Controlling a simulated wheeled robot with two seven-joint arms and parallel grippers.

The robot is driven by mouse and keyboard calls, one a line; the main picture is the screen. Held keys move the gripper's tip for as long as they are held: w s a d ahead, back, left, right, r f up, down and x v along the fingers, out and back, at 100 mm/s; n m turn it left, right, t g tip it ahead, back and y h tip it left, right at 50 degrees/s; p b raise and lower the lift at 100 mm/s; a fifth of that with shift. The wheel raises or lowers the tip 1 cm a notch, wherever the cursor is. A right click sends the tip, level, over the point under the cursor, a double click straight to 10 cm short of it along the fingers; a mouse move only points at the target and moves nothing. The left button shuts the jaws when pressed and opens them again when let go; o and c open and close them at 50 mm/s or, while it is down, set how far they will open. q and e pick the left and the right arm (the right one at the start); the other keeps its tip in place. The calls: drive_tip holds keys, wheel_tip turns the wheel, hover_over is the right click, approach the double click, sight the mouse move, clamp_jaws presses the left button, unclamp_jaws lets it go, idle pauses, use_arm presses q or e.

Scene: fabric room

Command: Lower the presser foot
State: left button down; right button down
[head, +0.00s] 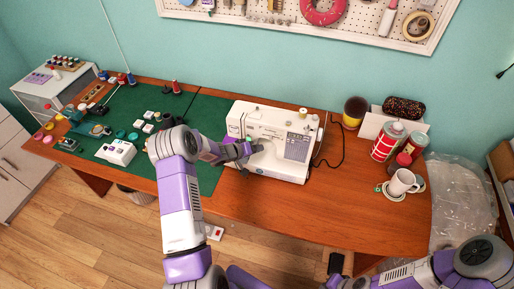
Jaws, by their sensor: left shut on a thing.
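The white sewing machine (276,122) stands upright on the table, right of the green mat. My left gripper (253,149) reaches in from the left to the open space under the machine's arm, by the needle area. Its dark fingers are shut on a small part there, at the presser foot lever. The fingers and wrist hide the lever and the presser foot, so the foot's height cannot be seen. My right arm crosses the bottom right corner, and its gripper does not show clearly.
The green cutting mat (208,112) covers the table's left part, with several small sewing items. The brown tabletop (330,205) is clear in front of the machine. A black cord lies beside it.

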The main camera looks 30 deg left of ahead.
idle(0.4)
use_arm(q)
drive_tip(key=c, duration=1.6)
unclamp_jaws()
drive_tip(key=shift+o, duration=0.2)
drive_tip(key=p+v, duration=0.1)
drive_tip(key=v, duration=0.6)
drive_tip(key=shift+s+r, duration=0.15)
drive_tip(key=shift+s, duration=0.1)
drive_tip(key=shift+a, duration=0.15)
